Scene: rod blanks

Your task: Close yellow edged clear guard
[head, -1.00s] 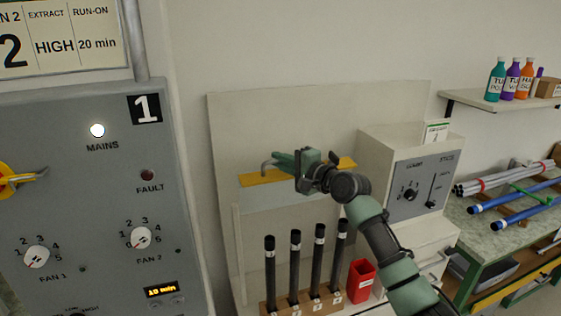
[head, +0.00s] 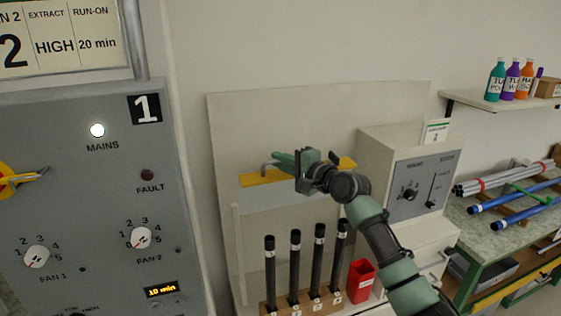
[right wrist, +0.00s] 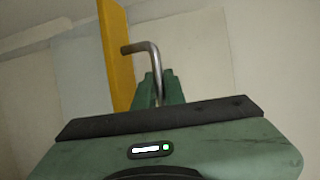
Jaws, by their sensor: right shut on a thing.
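The clear guard (head: 285,198) shows as a pale bluish pane in the head view, with a yellow edge (head: 258,179) along its top. It is in front of a pale back panel, above the black rods. A bent metal handle (head: 267,165) stands at the yellow edge. It also shows in the right wrist view (right wrist: 141,47), beside the yellow edge (right wrist: 117,55). My right gripper (head: 284,160) has its green fingers (right wrist: 160,88) shut on the handle, partly hiding it. My left gripper is not in view.
Several black rods (head: 295,265) stand upright in a wooden block below the guard. A red bin (head: 360,281) is beside them. A control box (head: 421,185) stands right of the guard. A grey panel (head: 90,190) fills the left.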

